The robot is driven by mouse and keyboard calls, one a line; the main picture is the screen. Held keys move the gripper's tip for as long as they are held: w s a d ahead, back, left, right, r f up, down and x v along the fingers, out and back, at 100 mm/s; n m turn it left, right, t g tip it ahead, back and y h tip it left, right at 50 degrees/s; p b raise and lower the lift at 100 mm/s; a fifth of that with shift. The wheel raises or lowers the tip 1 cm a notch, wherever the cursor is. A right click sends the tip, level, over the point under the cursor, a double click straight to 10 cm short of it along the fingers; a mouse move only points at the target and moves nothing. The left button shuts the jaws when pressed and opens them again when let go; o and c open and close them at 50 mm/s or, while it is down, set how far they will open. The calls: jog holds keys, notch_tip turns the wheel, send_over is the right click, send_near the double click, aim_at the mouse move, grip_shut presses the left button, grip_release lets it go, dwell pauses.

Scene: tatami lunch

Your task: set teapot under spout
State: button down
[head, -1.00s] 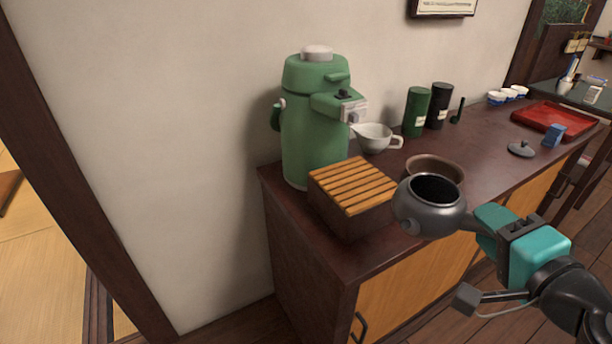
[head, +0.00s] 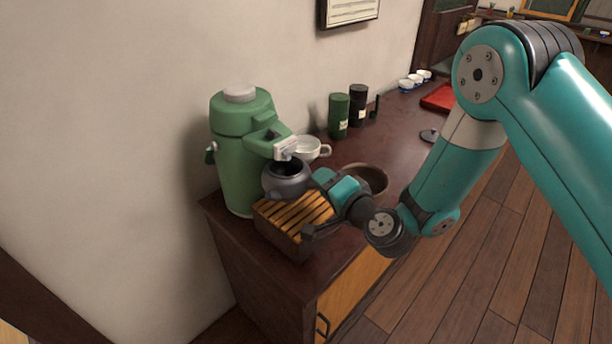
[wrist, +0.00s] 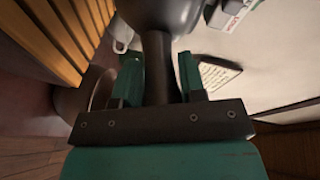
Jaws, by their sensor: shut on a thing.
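The dark grey teapot (head: 285,182) has no lid on and its top opening faces up. My gripper (head: 322,180) is shut on the teapot's handle (wrist: 157,65), which shows between the fingers in the wrist view. The green air pot (head: 240,150) stands on the counter against the wall. Its spout (head: 286,148) sticks out to the right, just above the teapot's opening. The teapot is over the slatted wooden stand (head: 298,222); I cannot tell whether it touches the slats. The slats also show in the wrist view (wrist: 50,35).
A brown bowl (head: 366,178) stands close behind my gripper. A white spouted cup (head: 311,149) is behind the teapot. Green (head: 339,116) and black (head: 358,104) canisters stand by the wall. A grey lid (head: 429,136) and red tray (head: 438,98) lie farther back.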

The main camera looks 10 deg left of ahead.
jog(key=shift+w+f, duration=0.1)
jog(key=shift+w, duration=0.1)
jog(key=shift+w+d+f+b, duration=0.1)
jog(key=shift+d+f+b, duration=0.05)
jog(key=shift+f+b, duration=0.8)
jog(key=shift+w+d+f+b, duration=0.1)
jog(key=shift+d+f+b, duration=0.05)
jog(key=shift+f+b, duration=0.75)
jog(key=c, duration=0.7)
grip_release()
jog(key=shift+s, duration=0.1)
jog(key=shift+a+r+p, duration=0.1)
jog(key=shift+r+p, duration=0.05)
jog(key=shift+p, duration=0.15)
